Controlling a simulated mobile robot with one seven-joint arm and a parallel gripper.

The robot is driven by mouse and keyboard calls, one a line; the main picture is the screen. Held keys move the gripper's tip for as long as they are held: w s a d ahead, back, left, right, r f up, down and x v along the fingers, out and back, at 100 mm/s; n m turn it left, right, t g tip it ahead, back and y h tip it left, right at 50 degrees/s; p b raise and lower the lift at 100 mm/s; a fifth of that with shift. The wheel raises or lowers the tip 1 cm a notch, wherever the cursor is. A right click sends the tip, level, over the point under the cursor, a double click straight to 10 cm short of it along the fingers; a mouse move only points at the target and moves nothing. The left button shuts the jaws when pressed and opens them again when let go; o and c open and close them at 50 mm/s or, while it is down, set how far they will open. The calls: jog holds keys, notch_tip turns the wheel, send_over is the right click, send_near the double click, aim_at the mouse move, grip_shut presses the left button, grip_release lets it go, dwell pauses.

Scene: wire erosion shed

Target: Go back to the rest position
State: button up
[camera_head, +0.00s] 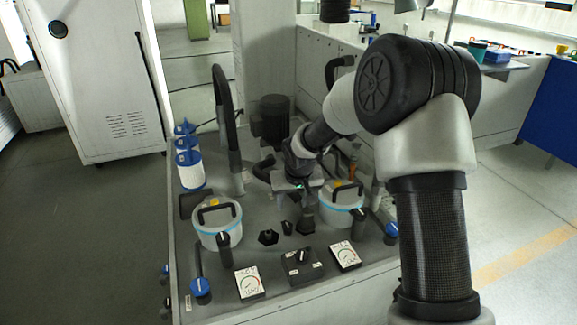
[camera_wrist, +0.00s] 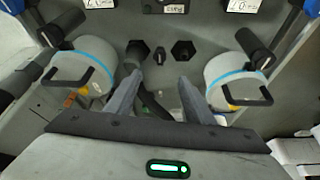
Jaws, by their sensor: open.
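My gripper (camera_head: 302,203) hangs low over the middle of the grey work panel (camera_head: 215,265) in the head view, with my arm reaching in from the right. In the wrist view its two grey fingers (camera_wrist: 158,88) stand apart, with a gap between them and nothing held. A dark knob or handle (camera_wrist: 135,50) shows close to the left fingertip; I cannot tell whether they touch. A small black knob (camera_wrist: 160,54) and a black hex knob (camera_wrist: 183,49) lie beyond the fingertips.
White pots with blue bands and black handles stand left (camera_head: 217,223) and right (camera_head: 341,206) of the gripper. A tall black hose (camera_head: 222,100) and a dark motor-like cylinder (camera_head: 270,119) rise behind. Gauges (camera_head: 249,281) line the front. The floor at right is clear.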

jog(key=s+d+r+h, duration=0.1)
jog(key=s+d+r, duration=0.4)
jog(key=r, duration=0.4)
jog(key=s+d+r+h, duration=0.1)
jog(key=s+d+r, duration=0.1)
jog(key=s+r, duration=0.55)
jog(key=s+d+r+m+t+y, duration=0.1)
jog(key=s+d+r, duration=0.15)
jog(key=s, duration=0.85)
jog(key=s+d+r+m, duration=0.1)
jog(key=s+r, duration=0.3)
jog(key=s, duration=0.6)
notch_tip(320, 180, up, 16)
jog(key=s+p, duration=0.1)
jog(key=p, duration=1.5)
